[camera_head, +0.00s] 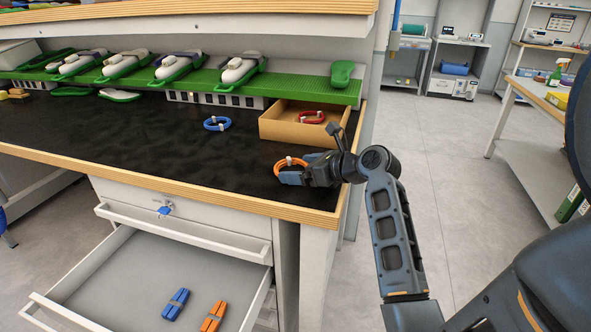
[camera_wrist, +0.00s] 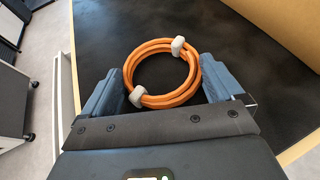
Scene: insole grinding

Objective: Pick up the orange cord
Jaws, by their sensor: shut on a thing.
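The orange cord (camera_head: 289,165) is a coiled ring with white ties, over the right front part of the black bench top. In the wrist view the orange cord (camera_wrist: 163,73) lies between the two blue-grey fingers of my gripper (camera_wrist: 163,90). In the head view my gripper (camera_head: 291,173) reaches the cord from the right and is shut on it. I cannot tell whether the cord touches the bench top or is just above it.
A blue cord (camera_head: 217,124) lies on the black bench top (camera_head: 130,140). A cardboard box (camera_head: 281,129) holding a red cord (camera_head: 312,117) stands behind my gripper. A green shelf (camera_head: 300,85) carries several shoe forms.

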